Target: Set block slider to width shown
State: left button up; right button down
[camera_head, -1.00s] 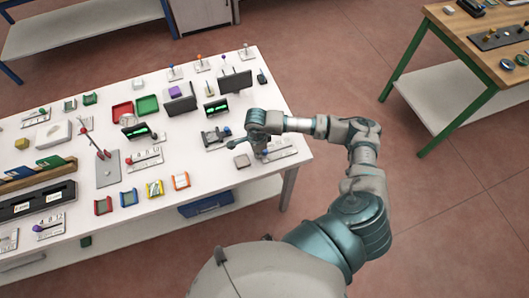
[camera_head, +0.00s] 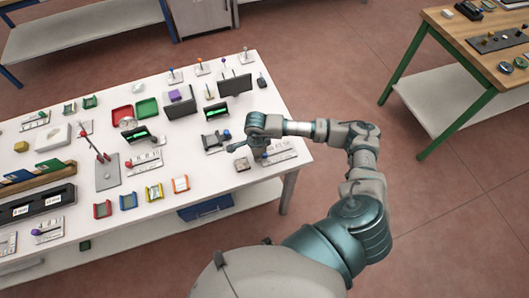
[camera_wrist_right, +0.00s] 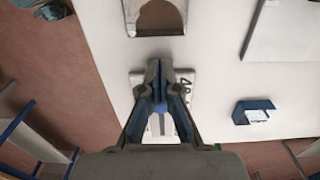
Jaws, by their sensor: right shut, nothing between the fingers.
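A white slider plate (camera_head: 282,153) with printed marks lies near the right front corner of the white table. My right gripper (camera_head: 258,151) is over its left end, pointing down, and hides part of it. In the right wrist view the closed fingers (camera_wrist_right: 160,75) are over the plate (camera_wrist_right: 187,77), where a printed number shows beside them. They are shut with nothing held. Blue shows between the fingers, and I cannot tell whether it is a slider knob. Whether the fingers touch the plate is also unclear. My left gripper is not in view.
A small grey block (camera_head: 242,164) lies left of the gripper. A dark fixture with a blue knob (camera_head: 213,141) stands behind it. The table's right edge is close.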

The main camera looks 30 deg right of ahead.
aim_at(266, 154)
jog(key=shift+d, duration=0.1)
dwell(0.4)
jog(key=shift+s+d, duration=0.2)
jog(key=shift+d, duration=0.55)
jog(key=shift+s+d, duration=0.2)
jog(key=shift+d, duration=0.55)
jog(key=shift+w+a+b, duration=0.2)
jog(key=shift+a+b, duration=0.2)
jog(key=shift+a, duration=0.25)
jog(key=shift+r+p, duration=1.9)
jog(key=shift+r, duration=1.6)
